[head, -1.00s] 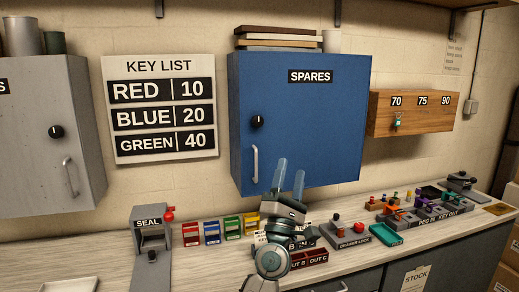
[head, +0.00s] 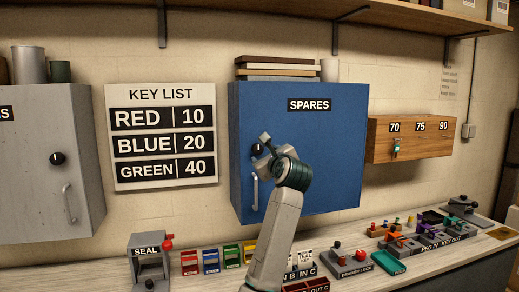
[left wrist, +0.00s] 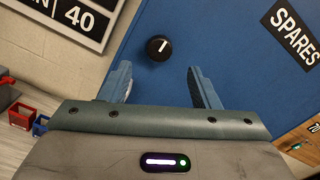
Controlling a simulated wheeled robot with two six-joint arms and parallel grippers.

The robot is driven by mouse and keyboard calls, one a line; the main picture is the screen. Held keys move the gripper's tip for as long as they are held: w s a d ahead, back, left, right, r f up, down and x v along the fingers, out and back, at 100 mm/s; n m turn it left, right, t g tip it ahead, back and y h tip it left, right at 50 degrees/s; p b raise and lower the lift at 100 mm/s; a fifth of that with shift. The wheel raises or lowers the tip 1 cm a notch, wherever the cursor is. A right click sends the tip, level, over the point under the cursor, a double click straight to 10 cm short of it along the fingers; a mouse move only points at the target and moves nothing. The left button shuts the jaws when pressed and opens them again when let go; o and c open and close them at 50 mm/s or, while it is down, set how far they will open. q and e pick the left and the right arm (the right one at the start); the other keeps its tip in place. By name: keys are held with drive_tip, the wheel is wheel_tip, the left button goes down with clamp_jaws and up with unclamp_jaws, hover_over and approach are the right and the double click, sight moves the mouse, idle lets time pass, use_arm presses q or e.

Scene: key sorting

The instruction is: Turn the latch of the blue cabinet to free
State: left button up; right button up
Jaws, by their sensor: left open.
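The blue cabinet (head: 330,150) marked SPARES hangs on the wall, its door closed. Its latch is a round black knob (head: 257,150) with a white mark, on the left side of the door above a pale vertical handle (head: 255,192). The knob also shows in the left wrist view (left wrist: 159,47), where its white mark points up and slightly right. My left gripper (head: 264,145) is in front of the door at the knob. In the left wrist view its two blue fingers (left wrist: 158,84) are apart, with the knob beyond them and between their lines, not touched. My right gripper is not in view.
A grey cabinet (head: 40,190) with a similar knob hangs at the left. The KEY LIST board (head: 160,95) is between the cabinets. A wooden box (head: 385,148) hangs at the right. The counter below holds a SEAL device (head: 150,268), coloured bins and several key fixtures.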

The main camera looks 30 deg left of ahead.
sight(258, 149)
use_arm(q)
drive_tip(key=p+x, duration=0.2)
drive_tip(key=x, duration=0.5)
drive_tip(key=shift+w+a, duration=0.1)
drive_tip(key=shift+a, duration=0.1)
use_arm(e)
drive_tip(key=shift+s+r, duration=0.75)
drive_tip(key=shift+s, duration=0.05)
use_arm(q)
drive_tip(key=c, duration=1)
